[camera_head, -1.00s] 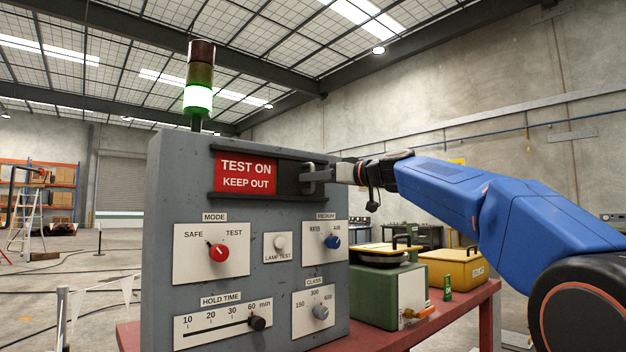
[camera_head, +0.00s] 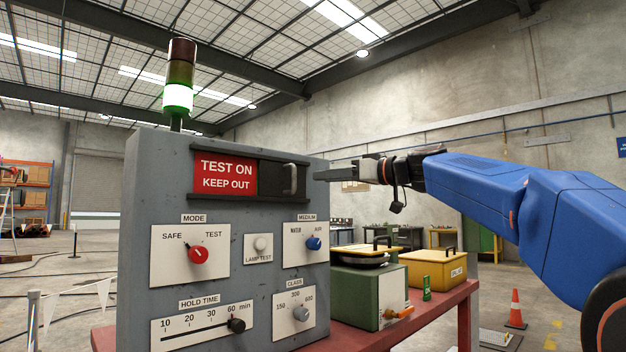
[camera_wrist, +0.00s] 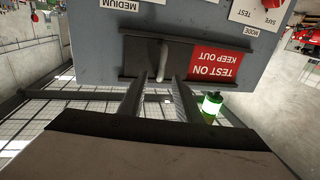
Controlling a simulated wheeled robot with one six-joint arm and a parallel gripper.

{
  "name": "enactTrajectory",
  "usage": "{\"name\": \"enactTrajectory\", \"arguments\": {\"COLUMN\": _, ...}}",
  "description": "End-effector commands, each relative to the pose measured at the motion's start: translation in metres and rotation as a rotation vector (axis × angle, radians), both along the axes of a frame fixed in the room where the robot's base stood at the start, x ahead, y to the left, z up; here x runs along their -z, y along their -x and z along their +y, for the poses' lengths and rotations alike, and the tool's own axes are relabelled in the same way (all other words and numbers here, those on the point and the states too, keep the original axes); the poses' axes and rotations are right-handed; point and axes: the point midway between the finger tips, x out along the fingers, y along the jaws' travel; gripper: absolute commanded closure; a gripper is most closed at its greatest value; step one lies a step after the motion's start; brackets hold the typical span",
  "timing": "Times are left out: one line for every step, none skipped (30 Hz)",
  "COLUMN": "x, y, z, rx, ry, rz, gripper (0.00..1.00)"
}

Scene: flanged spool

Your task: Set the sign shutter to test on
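The sign shutter is a dark sliding plate (camera_head: 274,178) with a pale upright handle (camera_head: 291,179), at the right end of its track on the grey cabinet (camera_head: 142,240). The red sign (camera_head: 226,174) reading "TEST ON KEEP OUT" is uncovered to its left. My gripper (camera_head: 318,176) is to the right of the handle, apart from it in the head view. In the wrist view the two fingers (camera_wrist: 158,95) are spread with a gap between them, and the handle (camera_wrist: 164,62) stands just beyond their tips. Nothing is held.
The cabinet front has a red mode knob (camera_head: 198,255), a blue medium knob (camera_head: 313,243), a class knob (camera_head: 301,314) and a hold time slider (camera_head: 236,325). A stack light (camera_head: 178,97) glows green on top. A green box (camera_head: 362,291) and yellow box (camera_head: 434,268) stand at right.

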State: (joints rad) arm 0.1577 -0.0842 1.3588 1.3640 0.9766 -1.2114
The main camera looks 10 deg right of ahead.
Motion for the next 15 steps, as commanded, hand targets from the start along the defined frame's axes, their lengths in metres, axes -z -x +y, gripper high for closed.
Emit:
{"name": "enactTrajectory", "arguments": {"x": 0.0, "y": 0.007, "z": -0.008, "rx": 0.003, "ry": 0.0, "rz": 0.0, "gripper": 0.69}}
{"name": "enactTrajectory", "arguments": {"x": 0.0, "y": 0.01, "z": -0.012, "rx": 0.003, "ry": -0.001, "rz": 0.001, "gripper": 0.69}}
{"name": "enactTrajectory", "arguments": {"x": 0.0, "y": 0.014, "z": -0.016, "rx": 0.004, "ry": 0.0, "rz": 0.0, "gripper": 0.69}}
{"name": "enactTrajectory", "arguments": {"x": 0.0, "y": 0.018, "z": -0.02, "rx": 0.003, "ry": 0.0, "rz": 0.0, "gripper": 0.69}}
{"name": "enactTrajectory", "arguments": {"x": 0.0, "y": 0.021, "z": -0.022, "rx": 0.003, "ry": 0.001, "rz": -0.001, "gripper": 0.69}}
{"name": "enactTrajectory", "arguments": {"x": 0.0, "y": 0.025, "z": -0.027, "rx": 0.004, "ry": 0.001, "rz": -0.001, "gripper": 0.69}}
{"name": "enactTrajectory", "arguments": {"x": 0.0, "y": 0.027, "z": -0.029, "rx": 0.003, "ry": 0.0, "rz": 0.0, "gripper": 0.69}}
{"name": "enactTrajectory", "arguments": {"x": 0.0, "y": 0.029, "z": -0.031, "rx": 0.002, "ry": 0.0, "rz": 0.0, "gripper": 0.69}}
{"name": "enactTrajectory", "arguments": {"x": 0.0, "y": 0.032, "z": -0.034, "rx": 0.003, "ry": 0.0, "rz": 0.0, "gripper": 0.69}}
{"name": "enactTrajectory", "arguments": {"x": 0.0, "y": 0.034, "z": -0.036, "rx": 0.003, "ry": 0.0, "rz": 0.0, "gripper": 0.69}}
{"name": "enactTrajectory", "arguments": {"x": 0.0, "y": 0.035, "z": -0.038, "rx": 0.003, "ry": 0.0, "rz": 0.0, "gripper": 0.69}}
{"name": "enactTrajectory", "arguments": {"x": 0.0, "y": 0.038, "z": -0.039, "rx": 0.002, "ry": 0.0, "rz": 0.0, "gripper": 0.69}}
{"name": "enactTrajectory", "arguments": {"x": 0.0, "y": 0.039, "z": -0.04, "rx": 0.001, "ry": 0.0, "rz": 0.0, "gripper": 0.69}}
{"name": "enactTrajectory", "arguments": {"x": 0.0, "y": 0.04, "z": -0.041, "rx": 0.001, "ry": 0.001, "rz": -0.001, "gripper": 0.69}}
{"name": "enactTrajectory", "arguments": {"x": 0.0, "y": 0.041, "z": -0.042, "rx": 0.001, "ry": 0.001, "rz": -0.001, "gripper": 0.69}}
